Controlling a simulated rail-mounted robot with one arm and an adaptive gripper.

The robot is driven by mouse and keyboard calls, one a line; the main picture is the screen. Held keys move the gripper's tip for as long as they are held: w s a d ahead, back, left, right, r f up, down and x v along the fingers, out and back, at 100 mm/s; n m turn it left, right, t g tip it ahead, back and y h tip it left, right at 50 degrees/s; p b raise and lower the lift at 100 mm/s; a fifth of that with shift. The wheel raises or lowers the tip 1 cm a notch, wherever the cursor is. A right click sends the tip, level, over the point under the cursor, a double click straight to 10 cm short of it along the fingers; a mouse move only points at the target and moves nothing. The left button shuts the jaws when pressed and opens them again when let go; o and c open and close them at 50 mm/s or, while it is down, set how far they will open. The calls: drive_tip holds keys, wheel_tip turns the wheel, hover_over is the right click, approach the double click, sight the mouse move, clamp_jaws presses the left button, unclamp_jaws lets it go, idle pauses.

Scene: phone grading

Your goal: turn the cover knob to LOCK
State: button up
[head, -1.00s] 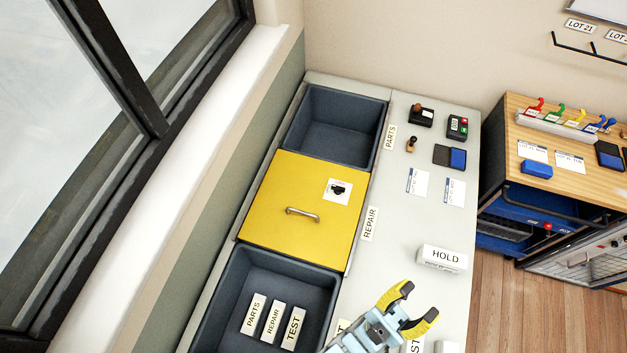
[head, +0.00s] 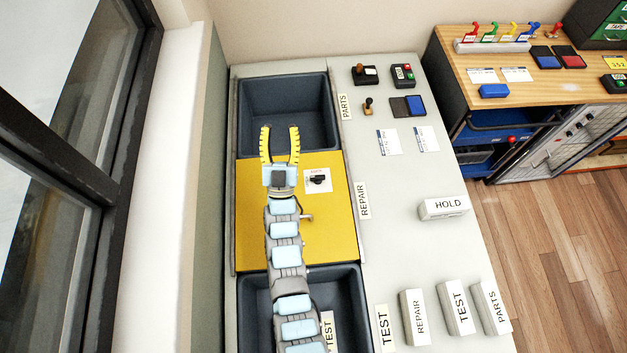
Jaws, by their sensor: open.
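The yellow cover (head: 334,228) lies over the middle bin, labelled REPAIR. Its black knob (head: 317,179) sits on a white plate (head: 325,190) near the cover's upper right. The lettering on the plate is too small to read. My gripper (head: 280,128) is open and empty, with its yellow fingers pointing to the back over the edge between the cover and the PARTS bin. It is to the left of the knob and apart from it.
The dark PARTS bin (head: 325,95) behind the cover looks empty. The front bin (head: 352,310) holds a label block, partly hidden by my arm. A HOLD block (head: 443,207), stamps and cards stand on the grey counter to the right. A window is at left.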

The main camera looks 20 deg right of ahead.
drive_tip(key=w+d+f+n+g+y+b, duration=0.25)
drive_tip(key=w+f+g+y+b, duration=0.35)
drive_tip(key=w, duration=0.7)
drive_tip(key=w+d+f+n+g+y+b, duration=0.15)
drive_tip(key=w+f+n+b, duration=0.4)
drive_tip(key=w, duration=0.85)
drive_tip(key=n+g+y+b, duration=0.2)
drive_tip(key=n+g+b, duration=0.95)
drive_tip(key=g, duration=0.55)
approach(318, 176)
wheel_tip(318, 176, down, 11)
drive_tip(key=b, duration=0.4)
drive_tip(key=shift+s+a+r, duration=0.1)
drive_tip(key=shift+s+r, duration=0.05)
drive_tip(key=shift+s, duration=0.05)
clamp_jaws()
